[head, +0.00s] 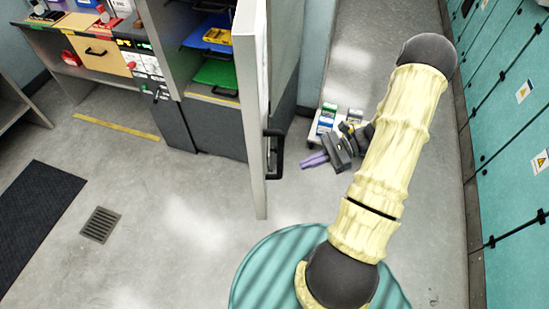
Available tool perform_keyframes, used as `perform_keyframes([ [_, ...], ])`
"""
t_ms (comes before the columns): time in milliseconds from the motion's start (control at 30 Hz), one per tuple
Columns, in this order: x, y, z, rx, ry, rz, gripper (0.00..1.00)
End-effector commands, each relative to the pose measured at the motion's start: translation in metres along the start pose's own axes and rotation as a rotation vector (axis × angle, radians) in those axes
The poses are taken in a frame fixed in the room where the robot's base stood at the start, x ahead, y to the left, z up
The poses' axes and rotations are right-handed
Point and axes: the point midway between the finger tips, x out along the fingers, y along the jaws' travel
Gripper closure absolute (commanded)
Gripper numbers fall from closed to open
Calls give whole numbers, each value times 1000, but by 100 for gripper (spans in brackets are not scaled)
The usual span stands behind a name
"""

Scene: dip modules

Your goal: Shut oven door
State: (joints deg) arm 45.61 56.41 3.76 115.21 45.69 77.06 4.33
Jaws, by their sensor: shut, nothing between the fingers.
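The oven door (251,110) is a tall, pale panel seen nearly edge-on in the middle of the head view. It stands open, swung out from the oven cabinet (213,115), whose coloured trays show to the left of the door. A black bar handle (276,155) is on the door's right face. My gripper (304,163) has dark jaws and purple fingers. It is shut and empty, just right of the handle in the picture, with its fingers pointing left toward the door. A small gap shows between the fingertips and the handle.
A low white stand with small boxes (326,122) shows behind my gripper. A workbench (95,50) is at the upper left. Teal lockers (510,130) line the right side. A dark mat (38,222) and a floor drain (100,224) lie on the otherwise clear floor at left.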

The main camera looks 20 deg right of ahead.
Motion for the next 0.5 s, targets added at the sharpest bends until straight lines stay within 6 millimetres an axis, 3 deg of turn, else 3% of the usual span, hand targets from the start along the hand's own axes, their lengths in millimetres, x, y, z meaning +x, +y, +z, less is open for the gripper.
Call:
perform_keyframes([
  [33, -9, -2, -12, 40, -70, -77, 100],
  [200, -32, -11, -30, 103, -235, -254, 100],
  [500, -39, -13, -34, 114, -277, -298, 100],
])
